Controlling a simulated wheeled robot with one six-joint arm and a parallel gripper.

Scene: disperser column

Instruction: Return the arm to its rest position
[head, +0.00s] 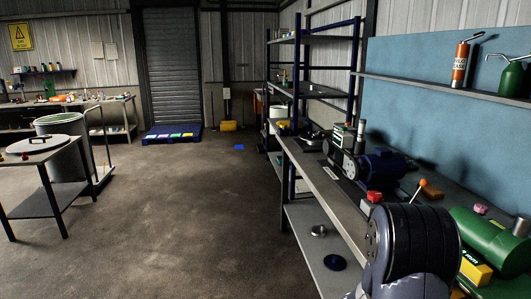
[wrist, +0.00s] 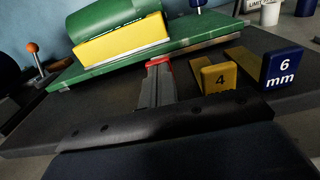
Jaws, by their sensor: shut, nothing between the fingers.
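My gripper (wrist: 158,64) shows in the wrist view as grey fingers with red tips, closed together with nothing between them. It points over the dark bench top, towards the green machine (wrist: 120,32) with a yellow block on it. A yellow block marked 4 (wrist: 219,78) and a blue block marked 6 mm (wrist: 281,68) are to the right of the fingers. In the head view my dark arm (head: 412,245) is folded at the lower right, in front of the bench. I cannot make out the fingers there.
The long bench (head: 325,180) carries a blue motor (head: 382,168), an orange-knobbed lever (head: 422,183) and the green machine. A shelf (head: 430,86) holds cans above it. A side table with a lidded pan (head: 40,146) stands left. The middle floor (head: 190,215) is clear.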

